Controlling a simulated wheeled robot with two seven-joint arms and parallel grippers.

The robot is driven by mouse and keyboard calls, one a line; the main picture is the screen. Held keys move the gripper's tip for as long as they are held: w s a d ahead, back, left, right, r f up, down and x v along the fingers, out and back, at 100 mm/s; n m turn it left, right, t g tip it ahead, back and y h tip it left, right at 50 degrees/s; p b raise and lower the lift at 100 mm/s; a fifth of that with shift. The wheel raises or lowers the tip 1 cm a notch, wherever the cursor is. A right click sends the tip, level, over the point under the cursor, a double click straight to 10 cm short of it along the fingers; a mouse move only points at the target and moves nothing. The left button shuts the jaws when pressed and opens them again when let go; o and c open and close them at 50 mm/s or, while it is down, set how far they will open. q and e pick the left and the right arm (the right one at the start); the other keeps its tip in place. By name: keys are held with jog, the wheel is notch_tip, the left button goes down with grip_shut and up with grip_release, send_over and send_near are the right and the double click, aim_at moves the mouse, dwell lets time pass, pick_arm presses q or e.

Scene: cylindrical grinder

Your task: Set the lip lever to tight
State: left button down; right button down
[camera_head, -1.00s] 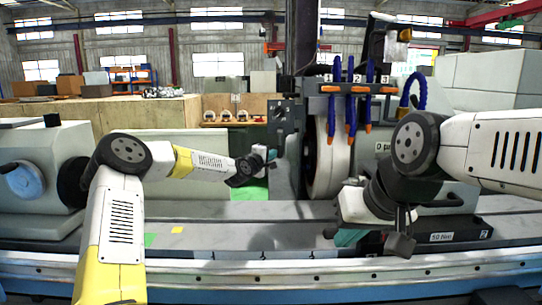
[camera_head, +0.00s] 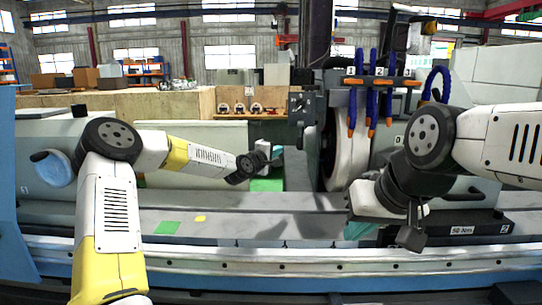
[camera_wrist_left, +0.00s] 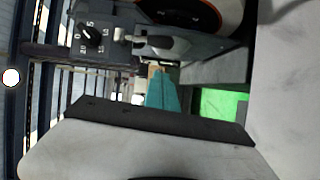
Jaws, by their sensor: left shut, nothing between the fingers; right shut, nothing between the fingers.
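I cannot tell for sure which part is the lip lever. A grey lever-like part (camera_wrist_left: 165,46) shows in the left wrist view, beside a black dial (camera_wrist_left: 90,38) with white numbers on a dark panel. In the head view, a dark control panel (camera_head: 303,108) stands left of the grinding wheel (camera_head: 347,150). My left gripper (camera_head: 276,153) is shut and empty, below and left of that panel; its teal fingers (camera_wrist_left: 162,92) point toward the machine in the wrist view. My right gripper (camera_head: 357,230) is shut and empty, low over the bed, partly hidden by its own wrist.
Blue hoses with orange tips (camera_head: 371,100) hang in front of the wheel. A box labelled 50 Nm (camera_head: 462,230) sits on the bed at right. Green (camera_head: 166,228) and yellow (camera_head: 200,219) patches lie on the bed. A grey headstock (camera_head: 45,150) stands at left, partly behind my left arm.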

pick_arm(q)
jog(key=v, duration=0.5)
jog(key=shift+d, duration=0.1)
